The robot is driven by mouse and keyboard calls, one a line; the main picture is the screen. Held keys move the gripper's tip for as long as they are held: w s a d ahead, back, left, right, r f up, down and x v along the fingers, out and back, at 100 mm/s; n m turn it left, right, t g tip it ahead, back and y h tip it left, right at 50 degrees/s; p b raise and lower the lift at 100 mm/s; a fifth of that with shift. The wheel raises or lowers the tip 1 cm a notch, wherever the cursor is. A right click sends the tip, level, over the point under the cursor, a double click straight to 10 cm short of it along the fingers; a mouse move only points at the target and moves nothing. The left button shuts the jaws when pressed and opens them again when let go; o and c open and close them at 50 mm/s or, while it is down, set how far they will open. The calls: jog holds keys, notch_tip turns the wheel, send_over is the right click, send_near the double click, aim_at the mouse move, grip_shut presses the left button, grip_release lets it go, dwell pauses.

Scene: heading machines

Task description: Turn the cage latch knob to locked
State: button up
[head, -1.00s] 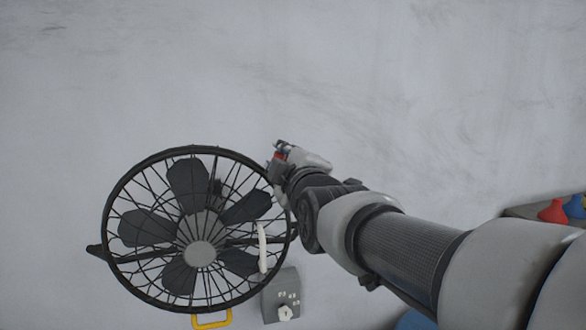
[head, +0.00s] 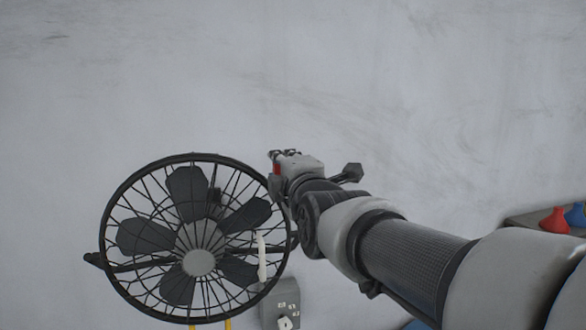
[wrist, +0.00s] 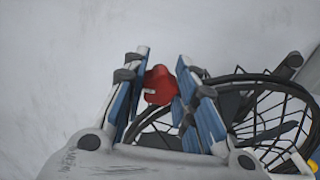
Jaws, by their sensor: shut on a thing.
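The cage latch knob is red and shows in the wrist view (wrist: 160,85) between the blue-padded fingers of my gripper (wrist: 163,62). My gripper is shut on it. In the head view my gripper (head: 278,162) is at the upper right rim of the round black fan cage (head: 125,180), with a bit of the red knob (head: 277,170) showing by the fingers. Part of the knob is hidden, and I cannot read any locked mark. The cage also shows in the wrist view (wrist: 237,77), behind and right of the fingers.
A grey control box (head: 268,308) with a white knob (head: 285,323) stands below the cage's right side. A white upright handle (head: 262,258) is in front of the cage. Red and blue objects (head: 554,220) sit on a shelf at far right. The wall above is clear.

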jog(key=o, duration=0.8)
jog(key=shift+o, duration=0.2)
jog(key=shift+s, duration=0.1)
jog(key=v, duration=1.2)
